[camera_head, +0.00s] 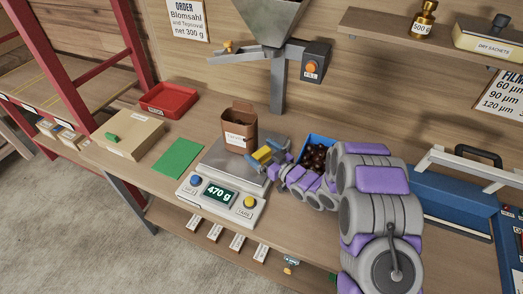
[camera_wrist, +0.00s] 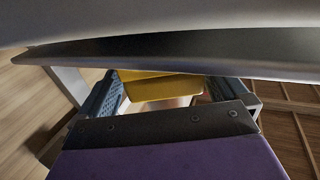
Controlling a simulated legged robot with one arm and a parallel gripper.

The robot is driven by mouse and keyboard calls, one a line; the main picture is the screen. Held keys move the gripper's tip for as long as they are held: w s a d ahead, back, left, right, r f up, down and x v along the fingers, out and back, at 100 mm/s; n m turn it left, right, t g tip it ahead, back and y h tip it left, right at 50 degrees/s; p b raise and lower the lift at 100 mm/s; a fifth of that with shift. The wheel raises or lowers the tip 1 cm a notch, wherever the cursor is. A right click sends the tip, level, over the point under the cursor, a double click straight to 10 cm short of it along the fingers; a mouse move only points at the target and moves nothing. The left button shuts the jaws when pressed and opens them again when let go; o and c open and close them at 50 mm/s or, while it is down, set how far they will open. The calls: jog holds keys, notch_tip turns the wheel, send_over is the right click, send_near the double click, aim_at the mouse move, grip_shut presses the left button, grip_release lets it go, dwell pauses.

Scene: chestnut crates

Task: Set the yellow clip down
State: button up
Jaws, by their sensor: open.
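The yellow clip (camera_head: 262,155) is at the right rear part of the scale's plate, beside the brown paper bag (camera_head: 239,128). My gripper (camera_head: 266,157) is open around the clip, with a grey-blue finger on either side. In the wrist view, the yellow clip (camera_wrist: 158,86) lies between the spread fingers of my gripper (camera_wrist: 165,92). I cannot tell whether the clip touches the plate or a finger. The bag stands upright on the scale (camera_head: 221,204) with its top open. The scale's display reads 470 g.
A blue crate of chestnuts (camera_head: 304,146) is just right of my gripper, partly hidden by my arm. A metal hopper (camera_head: 270,20) stands behind the bag. A green mat (camera_head: 178,158), cardboard box (camera_head: 128,135) and red tray (camera_head: 168,99) lie left.

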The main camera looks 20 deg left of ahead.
jog(key=p+v, duration=0.2)
jog(key=v, duration=0.9)
jog(key=p, duration=0.7)
send_near(266, 154)
jog(key=b+x, duration=0.3)
jog(key=x, duration=0.3)
jog(key=shift+w+a+f+b, duration=0.15)
jog(key=shift+w+a+b, duration=0.05)
jog(key=shift+a+b, duration=0.1)
jog(key=shift+s+b+x, duration=0.15)
jog(key=shift+b+x, duration=0.15)
jog(key=shift+x, duration=1)
jog(key=shift+s+b+x, duration=0.1)
jog(key=shift+b+x, duration=0.15)
jog(key=shift+x, duration=1.05)
jog(key=shift+a+f, duration=0.1)
jog(key=shift+c, duration=0.3)
